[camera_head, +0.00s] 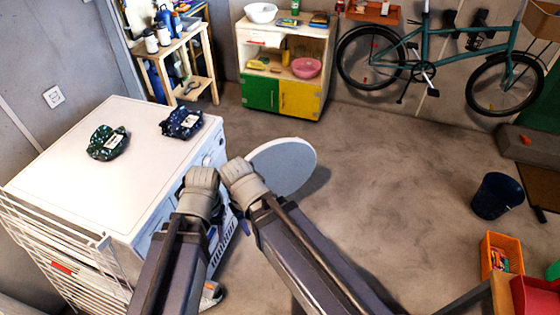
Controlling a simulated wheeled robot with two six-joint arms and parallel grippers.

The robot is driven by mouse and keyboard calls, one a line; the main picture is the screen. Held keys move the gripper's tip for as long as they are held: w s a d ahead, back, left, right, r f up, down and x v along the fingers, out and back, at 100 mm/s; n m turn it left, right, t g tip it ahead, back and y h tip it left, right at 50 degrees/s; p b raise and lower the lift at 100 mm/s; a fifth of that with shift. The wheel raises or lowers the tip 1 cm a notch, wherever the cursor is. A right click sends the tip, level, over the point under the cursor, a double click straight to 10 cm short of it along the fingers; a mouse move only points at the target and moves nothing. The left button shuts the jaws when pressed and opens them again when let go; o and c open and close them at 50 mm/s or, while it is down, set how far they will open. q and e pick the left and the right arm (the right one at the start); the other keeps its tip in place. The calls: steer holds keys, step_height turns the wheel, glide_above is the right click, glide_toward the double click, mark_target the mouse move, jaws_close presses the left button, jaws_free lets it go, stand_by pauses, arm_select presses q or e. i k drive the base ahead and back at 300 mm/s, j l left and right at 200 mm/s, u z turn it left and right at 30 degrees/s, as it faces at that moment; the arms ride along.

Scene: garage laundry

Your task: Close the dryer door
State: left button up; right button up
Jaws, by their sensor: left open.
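The white dryer (100,160) stands at the left, its top facing up and its front facing right. Its round pale door (285,167) stands open, swung out from the front over the floor. My two arms come in from the bottom, and their grey joints meet close together in front of the dryer, just left of the door in the picture. They hide much of the dryer front and the door's near edge. My left gripper is mostly hidden by the arm links, and contact with the door cannot be seen. My right gripper does not show.
A green patterned cloth item (108,142) and a dark blue one (182,122) lie on the dryer. A white wire rack (60,255) stands at its near side. A cabinet (285,60), bicycle (425,62), dark bin (497,195) and orange crate (501,252) stand around. The middle floor is clear.

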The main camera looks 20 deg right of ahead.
mark_target(286, 163)
steer(key=i+l+z, duration=0.9)
steer(key=i+z, duration=0.2)
steer(key=i+l+z, duration=0.15)
steer(key=i+z, duration=0.15)
steer(key=i, duration=0.3)
steer(key=i+z, duration=0.3)
steer(key=i, duration=0.3)
steer(key=i+u, duration=0.3)
steer(key=i+l+u, duration=0.25)
steer(key=i+u, duration=0.2)
steer(key=u, duration=0.2)
steer(key=i+u, duration=0.15)
steer(key=u, duration=0.25)
steer(key=i+l+u, duration=0.15)
steer(key=u, duration=0.25)
steer(key=i+l+u, duration=0.15)
steer(key=u, duration=0.3)
steer(key=i+l+u, duration=0.15)
steer(key=u, duration=0.35)
steer(key=i+l+u, duration=0.1)
steer(key=u, duration=0.4)
steer(key=i+l+u, duration=0.1)
steer(key=l+u, duration=0.2)
steer(key=u, duration=0.2)
steer(key=l+u, duration=0.25)
steer(key=u, duration=0.25)
steer(key=i+l+u, duration=0.1)
steer(key=l+u, duration=1.25)
